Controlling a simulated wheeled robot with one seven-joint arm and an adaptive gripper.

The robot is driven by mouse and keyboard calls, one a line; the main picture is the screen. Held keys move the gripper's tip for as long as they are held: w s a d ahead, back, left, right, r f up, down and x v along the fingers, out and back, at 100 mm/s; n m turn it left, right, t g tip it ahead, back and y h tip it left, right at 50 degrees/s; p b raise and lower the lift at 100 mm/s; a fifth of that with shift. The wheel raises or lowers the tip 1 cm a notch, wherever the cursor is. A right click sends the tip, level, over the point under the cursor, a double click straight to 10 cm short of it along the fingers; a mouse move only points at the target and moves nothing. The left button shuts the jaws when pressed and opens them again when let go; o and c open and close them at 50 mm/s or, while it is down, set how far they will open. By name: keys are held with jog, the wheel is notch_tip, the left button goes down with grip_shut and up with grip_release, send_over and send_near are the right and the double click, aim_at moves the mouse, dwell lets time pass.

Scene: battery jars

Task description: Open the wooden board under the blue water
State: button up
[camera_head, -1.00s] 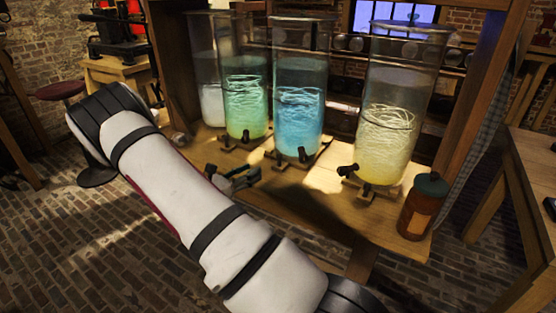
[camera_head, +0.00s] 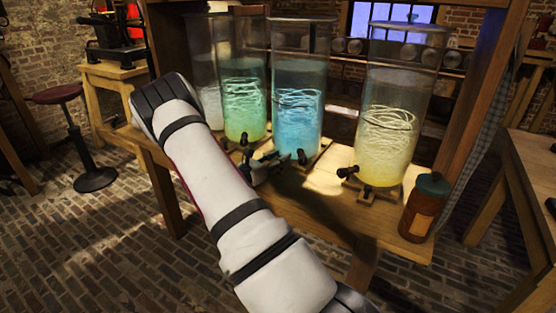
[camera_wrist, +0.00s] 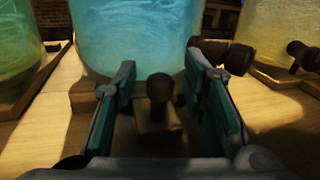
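The tall glass jar of blue water (camera_head: 298,110) stands on the wooden bench; its lower part fills the top of the wrist view (camera_wrist: 135,35). In the wrist view, a short wooden piece (camera_wrist: 158,130) sticks out in front of the jar, with an upright black knob (camera_wrist: 159,88) at it. My gripper (camera_wrist: 162,72) is open, its teal-padded fingers on either side of the knob, with visible gaps. A second black knob (camera_wrist: 238,60) is just right of the right finger. In the head view my gripper (camera_head: 264,166) is low before the blue jar, partly hidden by my arm.
The green jar (camera_head: 244,108) is close on the left, the yellow jar (camera_head: 386,135) on the right with its black tap (camera_head: 347,172). A brown bottle (camera_head: 425,210) stands at the bench's right end.

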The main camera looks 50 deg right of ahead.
grip_shut()
jog(key=shift+a, duration=0.1)
jog(key=s+a+p, duration=0.2)
jog(key=a+p, duration=0.3)
jog(key=a, duration=2)
grip_release()
